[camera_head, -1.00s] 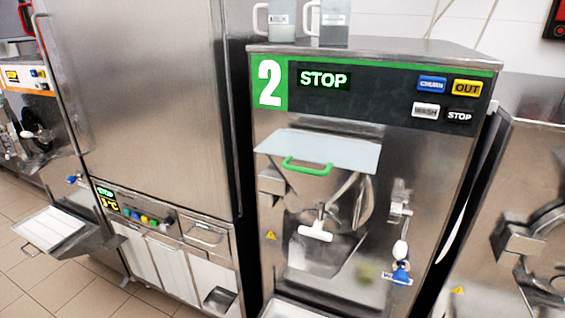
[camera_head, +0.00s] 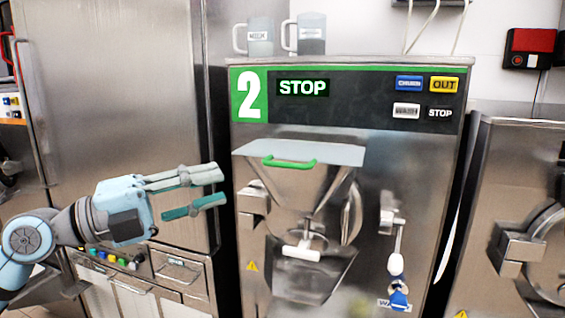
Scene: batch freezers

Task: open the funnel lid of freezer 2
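Freezer 2 (camera_head: 390,160) stands in front of me, with a green "2" label and a panel reading STOP. Its funnel lid (camera_head: 335,153) is a flat pale plate lying level over the metal funnel (camera_head: 300,187), so it looks closed. A green handle (camera_head: 289,163) sits on the lid's front edge. My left gripper (camera_head: 222,187) is open and empty, left of the handle and a little lower, with a clear gap to it. Its fingers point right. My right gripper is not in view.
Two jugs (camera_head: 258,40) stand on top of freezer 2. A tall steel cabinet (camera_head: 115,100) is on the left, behind my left arm. Another steel machine (camera_head: 520,190) is on the right.

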